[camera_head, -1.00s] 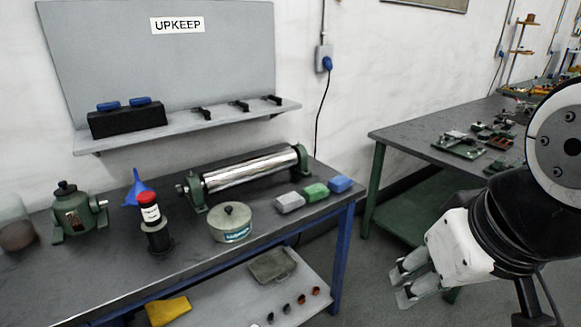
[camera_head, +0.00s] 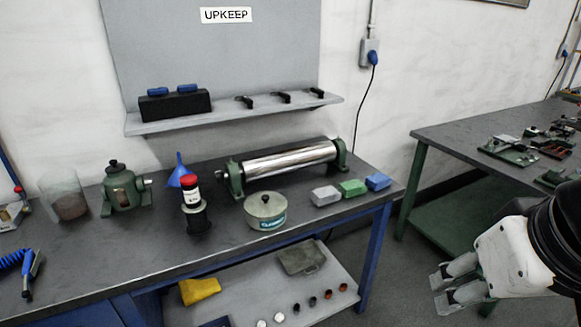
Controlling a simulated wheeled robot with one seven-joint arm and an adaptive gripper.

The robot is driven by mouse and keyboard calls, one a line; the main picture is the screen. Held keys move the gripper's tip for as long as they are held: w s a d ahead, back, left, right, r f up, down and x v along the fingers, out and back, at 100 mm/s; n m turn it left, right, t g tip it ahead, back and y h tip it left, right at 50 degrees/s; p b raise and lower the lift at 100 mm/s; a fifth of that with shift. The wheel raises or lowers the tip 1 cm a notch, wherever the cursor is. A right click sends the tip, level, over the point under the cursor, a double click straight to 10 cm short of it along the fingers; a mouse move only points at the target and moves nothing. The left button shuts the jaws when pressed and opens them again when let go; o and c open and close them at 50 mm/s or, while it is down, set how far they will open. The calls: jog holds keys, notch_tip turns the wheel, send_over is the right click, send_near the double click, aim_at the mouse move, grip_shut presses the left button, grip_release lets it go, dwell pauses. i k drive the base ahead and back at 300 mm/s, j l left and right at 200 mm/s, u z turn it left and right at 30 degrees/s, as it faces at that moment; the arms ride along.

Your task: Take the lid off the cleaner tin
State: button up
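The cleaner tin (camera_head: 265,217) is a short round greenish tin with a teal label, standing upright on the dark bench top. Its pale lid (camera_head: 266,204) sits on it, with a small dark knob (camera_head: 265,198) in the middle. My gripper (camera_head: 441,292) is at the lower right, apart from the tin and to the right of the bench. Its two fingers point left with a gap between them, and nothing shows between them.
A steel roller (camera_head: 290,160) on green stands lies behind the tin. A red-capped bottle (camera_head: 190,193) stands to its left. Grey, green (camera_head: 352,187) and blue blocks lie to its right. The bench (camera_head: 130,260) has bare room in front. A second bench (camera_head: 470,140) stands at right.

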aim_at(265, 205)
jog(key=i+u, duration=0.15)
jog(key=i, duration=0.3)
jog(key=i+l+u, duration=0.15)
jog(key=i, duration=0.25)
jog(key=i+l+u, duration=0.15)
jog(key=i, duration=0.25)
